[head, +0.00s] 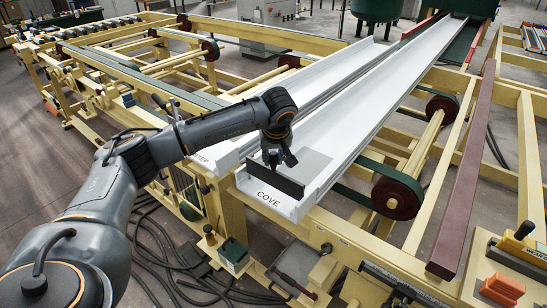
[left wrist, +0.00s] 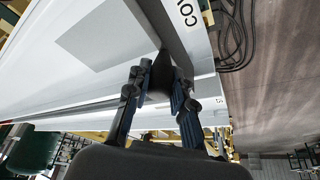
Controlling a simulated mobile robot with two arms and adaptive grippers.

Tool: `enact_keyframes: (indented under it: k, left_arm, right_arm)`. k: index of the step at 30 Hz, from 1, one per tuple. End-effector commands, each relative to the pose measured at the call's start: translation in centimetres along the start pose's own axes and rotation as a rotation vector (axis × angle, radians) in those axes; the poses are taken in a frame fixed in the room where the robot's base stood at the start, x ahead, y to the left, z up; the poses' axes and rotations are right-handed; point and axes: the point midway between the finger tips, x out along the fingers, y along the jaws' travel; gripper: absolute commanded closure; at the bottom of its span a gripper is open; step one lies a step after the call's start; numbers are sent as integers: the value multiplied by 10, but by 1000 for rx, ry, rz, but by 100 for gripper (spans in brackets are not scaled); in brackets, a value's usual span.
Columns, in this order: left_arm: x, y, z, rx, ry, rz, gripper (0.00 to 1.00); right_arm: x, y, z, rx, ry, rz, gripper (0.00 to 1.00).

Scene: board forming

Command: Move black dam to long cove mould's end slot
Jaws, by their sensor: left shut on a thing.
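The black dam (head: 276,182) is a thin dark plate standing on edge across the near end of the long white cove mould (head: 357,108), just behind the word COVE. My left gripper (head: 279,160) is above the dam and shut on its upper edge. In the left wrist view the two fingers of my left gripper (left wrist: 160,85) pinch the dam (left wrist: 157,25), which runs away between them. Whether the dam's lower edge is fully seated in the end slot cannot be told. My right gripper is not in view.
A flat grey patch (head: 311,162) lies in the cove mould behind the dam. A second white mould marked STEP (head: 208,157) runs alongside on the left. A yellow frame with belt wheels (head: 397,196) surrounds them.

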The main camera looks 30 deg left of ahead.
Motion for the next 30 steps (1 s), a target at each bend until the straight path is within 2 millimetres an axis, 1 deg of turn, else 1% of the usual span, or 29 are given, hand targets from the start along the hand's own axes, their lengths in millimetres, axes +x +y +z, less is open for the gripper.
enact_keyframes:
  k: [7,30]
  left_arm:
    - [1,0,0,-1,1,1,100]
    - [19,0,8,-1,1,0,100]
  right_arm:
    - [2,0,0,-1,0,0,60]
    - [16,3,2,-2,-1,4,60]
